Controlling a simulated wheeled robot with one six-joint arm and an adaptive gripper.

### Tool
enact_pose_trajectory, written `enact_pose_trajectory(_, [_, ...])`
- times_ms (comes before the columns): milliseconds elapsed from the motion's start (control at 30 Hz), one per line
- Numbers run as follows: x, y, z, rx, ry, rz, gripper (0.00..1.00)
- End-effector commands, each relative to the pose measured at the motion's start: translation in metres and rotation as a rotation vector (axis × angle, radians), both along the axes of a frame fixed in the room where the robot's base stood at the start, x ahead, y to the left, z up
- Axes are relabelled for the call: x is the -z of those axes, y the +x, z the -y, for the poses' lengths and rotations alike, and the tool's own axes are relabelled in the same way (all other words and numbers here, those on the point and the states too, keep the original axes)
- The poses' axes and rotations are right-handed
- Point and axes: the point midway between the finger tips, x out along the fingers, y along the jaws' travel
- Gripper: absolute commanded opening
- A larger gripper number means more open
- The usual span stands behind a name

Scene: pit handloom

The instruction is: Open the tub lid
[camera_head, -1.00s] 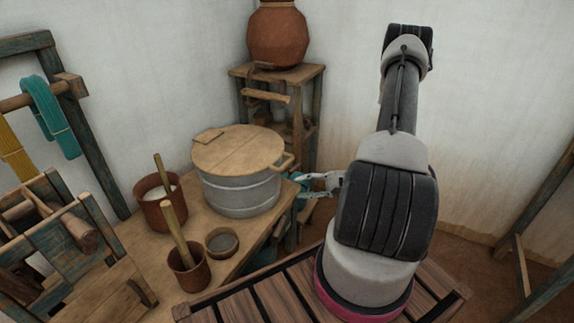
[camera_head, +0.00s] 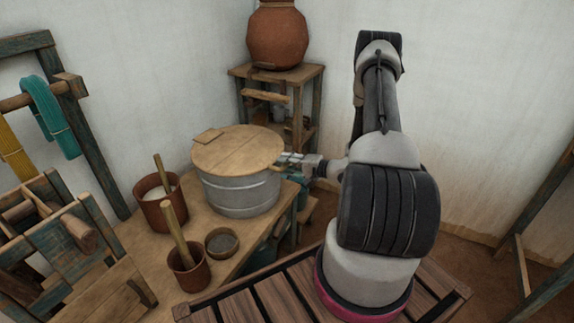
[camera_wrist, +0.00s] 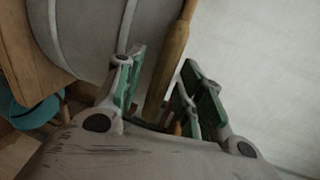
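The tub (camera_head: 241,195) is a round grey banded vessel on the wooden table. Its flat wooden lid (camera_head: 238,149) lies on top, level and closed. The lid's wooden handle (camera_wrist: 172,62) sticks out from the rim on the right side. My gripper (camera_head: 285,160) is at the tub's right edge, at the handle. In the wrist view my gripper (camera_wrist: 160,75) has its two green-padded fingers apart, with the handle running between them. A gap shows beside the handle, so the fingers do not look closed on it. In the head view the gripper partly hides the handle.
A brown pot with a stick (camera_head: 162,205), a smaller pot with a stick (camera_head: 188,270) and a small bowl (camera_head: 222,242) stand on the table (camera_head: 250,235) left and in front of the tub. A stand (camera_head: 318,85) with a clay jar (camera_head: 277,38) is behind.

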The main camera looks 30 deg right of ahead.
Motion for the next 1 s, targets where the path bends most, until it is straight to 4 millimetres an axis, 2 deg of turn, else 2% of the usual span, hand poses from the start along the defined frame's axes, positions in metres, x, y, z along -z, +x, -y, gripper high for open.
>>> enact_pose_trajectory(233, [0.0,0.001,-0.001,0.001,0.001,0.0,0.38])
enact_pose_trajectory(467, [0.0,0.001,-0.001,0.0,0.0,-0.001,0.0])
enact_pose_trajectory(767, [-0.002,0.001,0.001,0.0,-0.003,-0.005,0.0])
enact_pose_trajectory(867, [-0.01,0.001,0.004,0.0,-0.012,-0.017,0.0])
enact_pose_trajectory(1000, [-0.031,0.002,0.013,0.001,-0.038,-0.052,0.0])
